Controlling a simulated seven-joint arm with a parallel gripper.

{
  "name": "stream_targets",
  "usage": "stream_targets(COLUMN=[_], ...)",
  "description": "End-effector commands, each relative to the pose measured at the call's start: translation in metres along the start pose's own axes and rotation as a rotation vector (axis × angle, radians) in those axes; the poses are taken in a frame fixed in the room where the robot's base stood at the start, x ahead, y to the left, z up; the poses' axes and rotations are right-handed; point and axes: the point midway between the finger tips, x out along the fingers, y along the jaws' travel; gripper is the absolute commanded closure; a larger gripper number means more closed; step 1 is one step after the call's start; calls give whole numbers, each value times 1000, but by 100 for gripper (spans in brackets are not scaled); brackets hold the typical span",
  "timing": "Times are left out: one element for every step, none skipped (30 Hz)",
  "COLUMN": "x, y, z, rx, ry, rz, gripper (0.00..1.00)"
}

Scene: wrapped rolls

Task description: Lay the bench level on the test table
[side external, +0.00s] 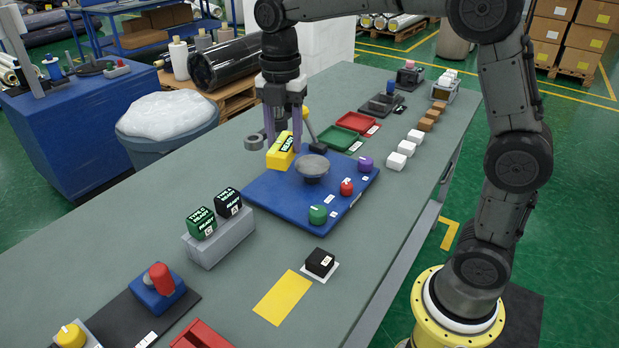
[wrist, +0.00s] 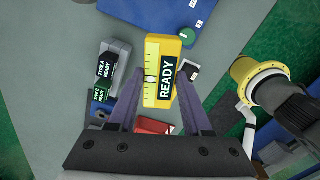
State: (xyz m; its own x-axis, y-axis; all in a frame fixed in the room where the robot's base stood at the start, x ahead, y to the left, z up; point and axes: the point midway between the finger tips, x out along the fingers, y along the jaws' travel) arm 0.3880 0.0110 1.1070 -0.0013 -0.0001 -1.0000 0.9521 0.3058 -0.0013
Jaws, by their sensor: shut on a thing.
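The bench level is a yellow block with a black READY label (side external: 279,158). It also shows in the wrist view (wrist: 151,72), with a scale strip along one side. My gripper (side external: 284,143) is shut on it, one purple finger on each side. It appears held above the far-left part of a blue board (side external: 270,195); the exact gap beneath is unclear. On this board a grey round plate on a short stem (side external: 313,166), perhaps the test table, stands just right of the level. Green (side external: 318,214), red (side external: 347,187) and purple (side external: 365,163) knobs stand along the board's right side.
A grey holder (side external: 220,240) with two dark labelled boxes stands left of the board. A black cube (side external: 320,262) on a white pad and a flat yellow rectangle (side external: 282,297) lie nearer. Red (side external: 361,123) and green (side external: 339,138) trays and white blocks (side external: 397,161) lie beyond the board.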

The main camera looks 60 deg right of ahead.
Motion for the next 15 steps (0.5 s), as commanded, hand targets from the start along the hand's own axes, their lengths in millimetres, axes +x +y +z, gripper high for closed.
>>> stream_targets(x=[3, 5, 7, 10, 13, 16, 19, 22, 27, 30, 33, 37, 40, 42, 44], y=[7, 10, 13, 14, 15, 15, 14, 13, 11, 9, 6, 3, 0, -2, -5], z=[26, 39, 56, 69, 81, 96, 107, 116, 128, 136, 142, 149, 153, 157, 161], rx=[34, 50, 74, 94, 115, 146, 167, 189, 214, 230, 246, 263, 274, 283, 294], ry=[1, 0, 0, 0, 1, 0, 1, 1, 1, 0, 0, 1, 1, 0, 0], rz=[-2, -1, -1, 0, -1, 0, -1, -1, -1, 0, 0, 0, 0, 1, 1], gripper=[100, 100, 100, 100, 100, 100, 100, 100, 100, 100, 100, 100, 100, 100, 100])
